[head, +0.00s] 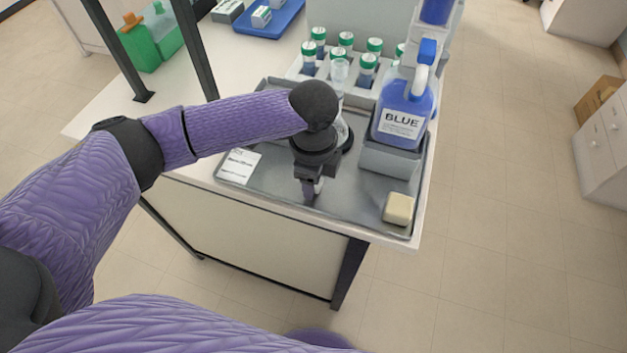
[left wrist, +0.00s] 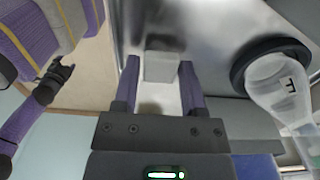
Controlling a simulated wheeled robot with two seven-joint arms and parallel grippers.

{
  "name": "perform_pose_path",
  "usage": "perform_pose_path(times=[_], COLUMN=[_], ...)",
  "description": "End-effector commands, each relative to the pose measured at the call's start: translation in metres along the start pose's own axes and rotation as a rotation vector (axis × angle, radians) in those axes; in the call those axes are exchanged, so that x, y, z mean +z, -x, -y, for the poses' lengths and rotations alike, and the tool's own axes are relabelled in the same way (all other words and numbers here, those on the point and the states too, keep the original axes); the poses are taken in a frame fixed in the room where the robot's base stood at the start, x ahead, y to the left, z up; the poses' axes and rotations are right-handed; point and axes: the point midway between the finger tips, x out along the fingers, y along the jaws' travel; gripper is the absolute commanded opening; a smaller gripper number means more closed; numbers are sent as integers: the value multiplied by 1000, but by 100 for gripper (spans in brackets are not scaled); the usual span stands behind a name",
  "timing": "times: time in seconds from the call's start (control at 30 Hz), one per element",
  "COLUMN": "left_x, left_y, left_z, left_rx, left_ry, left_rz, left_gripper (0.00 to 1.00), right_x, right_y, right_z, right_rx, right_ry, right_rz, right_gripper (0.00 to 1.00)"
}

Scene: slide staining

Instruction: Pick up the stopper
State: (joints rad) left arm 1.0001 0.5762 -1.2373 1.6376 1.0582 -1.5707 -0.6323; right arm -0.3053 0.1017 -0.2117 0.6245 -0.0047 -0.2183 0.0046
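A pale grey block-like piece, which I take to be the stopper (left wrist: 163,66), lies on the metal tray between my left fingertips in the left wrist view. My left gripper (left wrist: 160,78) is open, with one finger on each side of it and small gaps showing. In the head view my left gripper (head: 312,192) points down over the front of the tray (head: 280,188); its own body mostly hides the stopper there. My right gripper (left wrist: 58,80) seems to show at the left of the left wrist view, away from the tray; its fingers are too small to read.
A clear flask (left wrist: 280,88) stands in a dark ring beside the gripper. The blue jug (head: 402,112) stands on a grey block at right. A beige block (head: 398,208) lies at the tray's front right corner. Green-capped bottles (head: 367,70) stand behind. A white card (head: 240,166) lies left.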

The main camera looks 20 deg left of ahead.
Motion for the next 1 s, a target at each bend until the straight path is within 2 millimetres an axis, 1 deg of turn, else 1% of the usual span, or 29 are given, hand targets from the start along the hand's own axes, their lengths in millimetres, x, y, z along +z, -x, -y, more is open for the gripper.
perform_pose_path(times=[0.03, 0.07, 0.1, 0.17, 0.2, 0.23, 0.47, 0.53, 0.57, 0.7, 0.8, 0.87, 0.97, 1.0], left_x=[0, 0, 0, 0, 0, 0, 0, 0, 0, -1, 0, 0, 0, 0], left_y=[0, 0, 0, 0, 0, 0, 1, 7, 13, 54, 78, 90, 114, 127], left_z=[0, 0, 0, 0, 0, 0, 0, 0, 1, 1, 1, 1, 3, 6], left_rx=[0, 0, 0, 0, 0, 0, -1, -2, -4, -6, -5, -4, -5, -6], left_ry=[0, 0, 0, 0, 0, 0, 0, 0, 0, 0, 0, 0, 17, 33], left_rz=[0, 0, 0, 0, 0, 0, 0, -1, -2, -3, -2, -1, -5, -6], left_gripper=[41, 34, 26, 13, 5, 0, 0, 0, 0, 0, 0, 0, 0, 0], right_x=[0, 0, 0, 0, 0, 0, 0, 0, 0, -3, -4, -4, -7, -8], right_y=[0, 0, 0, 0, 0, 0, 0, 3, 6, 22, 30, 34, 51, 64], right_z=[0, 0, 0, 0, 0, 0, -1, -1, -1, -2, -3, -3, -5, -6], right_rx=[0, 0, 0, 1, 1, 1, 1, 2, 2, 4, 6, 7, 9, 11], right_ry=[0, 0, -1, -1, -1, -1, -2, -2, -2, 0, 0, -1, -3, -5], right_rz=[0, 0, 0, 0, 1, 1, 1, 0, -1, -5, -6, -7, -11, -14], right_gripper=[79, 79, 79, 79, 79, 79, 79, 79, 79, 79, 79, 79, 79, 79])
